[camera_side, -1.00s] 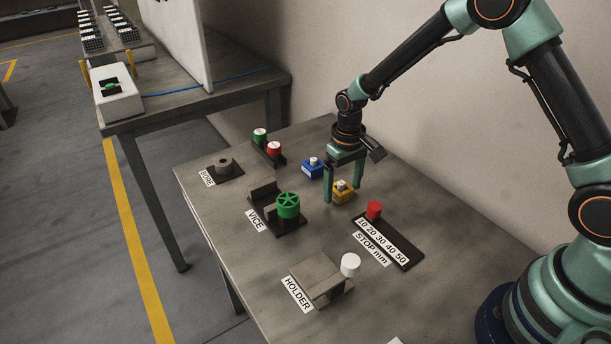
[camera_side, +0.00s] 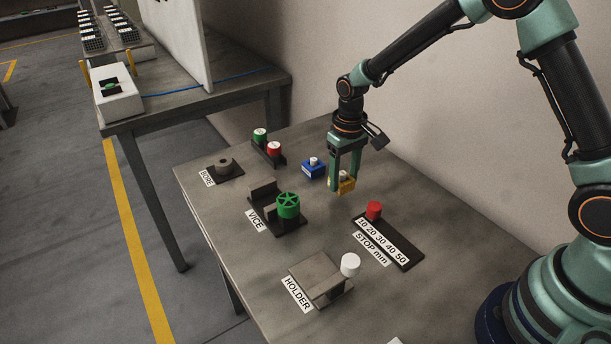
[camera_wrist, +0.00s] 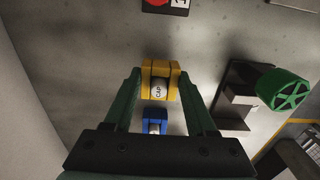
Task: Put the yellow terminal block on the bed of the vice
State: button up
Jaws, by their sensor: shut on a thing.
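The yellow terminal block (camera_side: 346,184) is between the fingers of my gripper (camera_side: 343,186), which is shut on it. It looks held a little above the table in the side view. The block (camera_wrist: 160,76) also shows between the fingertips in the wrist view, with a white cap marked "CAP" on it. The vice (camera_side: 268,215) stands to the left of my gripper, apart from it. It has a dark base, upright jaws and a green handwheel (camera_side: 288,205). It shows at the right in the wrist view (camera_wrist: 238,95). Part of the vice bed is hidden by the handwheel in the side view.
A blue block (camera_side: 313,169) sits just left of my gripper. A stop rail with a red knob (camera_side: 374,210) is to the right, and a holder (camera_side: 317,275) is in front. The table is clear between block and vice.

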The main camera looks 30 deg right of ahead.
notch_tip(320, 180, up, 17)
jog(key=w+a+f, duration=0.3)
jog(key=a+f, duration=0.1)
jog(key=a, duration=0.3)
jog(key=w+a+f, duration=0.3)
jog(key=a+f, duration=0.1)
jog(key=a, duration=0.4)
jog(key=shift+w+f, duration=0.25)
jog(key=shift+f, duration=0.05)
jog(key=shift+f, duration=0.15)
jog(key=shift+f, duration=2.75)
jog(key=shift+f, duration=2.25)
jog(key=o, duration=1.4)
jog(key=shift+o, duration=0.2)
